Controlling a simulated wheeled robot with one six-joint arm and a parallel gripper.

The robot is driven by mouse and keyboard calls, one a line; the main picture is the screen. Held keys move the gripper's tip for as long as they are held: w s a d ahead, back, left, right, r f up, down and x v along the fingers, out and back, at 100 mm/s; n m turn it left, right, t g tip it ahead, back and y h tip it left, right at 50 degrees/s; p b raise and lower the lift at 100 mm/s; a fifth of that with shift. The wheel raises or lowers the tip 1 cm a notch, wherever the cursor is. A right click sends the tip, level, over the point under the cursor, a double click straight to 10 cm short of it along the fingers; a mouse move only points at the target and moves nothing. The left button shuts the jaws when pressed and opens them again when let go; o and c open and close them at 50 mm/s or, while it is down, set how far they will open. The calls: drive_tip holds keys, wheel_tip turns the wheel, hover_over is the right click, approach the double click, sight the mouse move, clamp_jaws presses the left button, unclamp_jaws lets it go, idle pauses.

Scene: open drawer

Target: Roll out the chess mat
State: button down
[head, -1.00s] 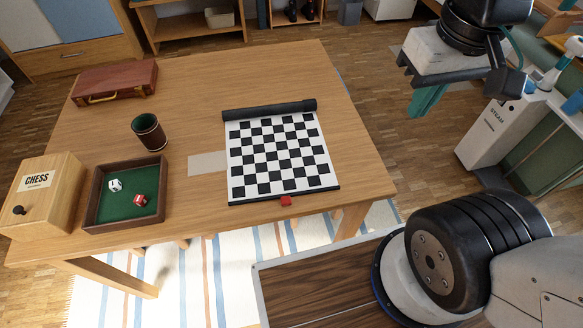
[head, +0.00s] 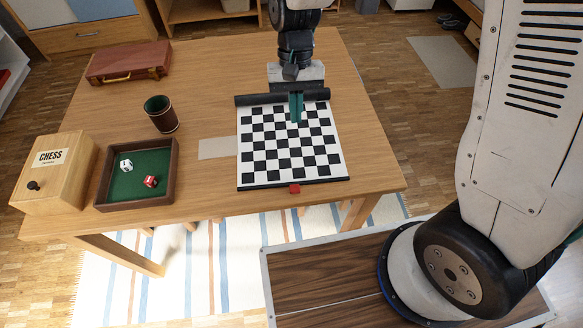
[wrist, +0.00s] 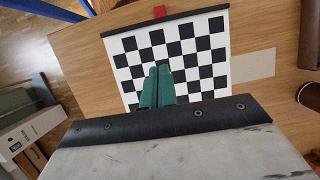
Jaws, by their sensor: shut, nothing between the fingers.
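The chess mat (head: 262,165) lies flat on the wooden table, with its black-and-white squares showing. A dark roll (head: 250,99) runs along its far edge, and a dark strip with a red tab (head: 294,188) is at its near edge. The mat also shows in the wrist view (wrist: 192,47), with the red tab (wrist: 159,11) at the top. My gripper (head: 296,120) has green fingers, shut and empty, over the far part of the mat. The fingers also show in the wrist view (wrist: 157,75). My wrist hides part of the roll. I cannot tell whether the fingertips touch the mat.
Left of the mat are a dice tray (head: 174,180) with two dice, a leather cup (head: 161,114), a wooden box labelled chess (head: 60,180) and a brown case (head: 128,62). A pale rectangle (head: 217,148) lies beside the mat. The table's right side is clear.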

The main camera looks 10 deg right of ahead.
sight(293, 183)
drive_tip(key=x, duration=0.4)
drive_tip(key=a+x, duration=0.1)
drive_tip(key=x, duration=0.3)
drive_tip(key=w+x, duration=0.1)
drive_tip(key=x, duration=0.3)
drive_tip(key=shift+s+a+f, duration=0.1)
drive_tip(key=shift+a+f, duration=0.15)
drive_tip(key=shift+f, duration=0.15)
drive_tip(key=s, duration=0.3)
drive_tip(key=shift+a+f, duration=0.15)
drive_tip(key=shift+f, duration=0.1)
drive_tip(key=shift+s, duration=0.55)
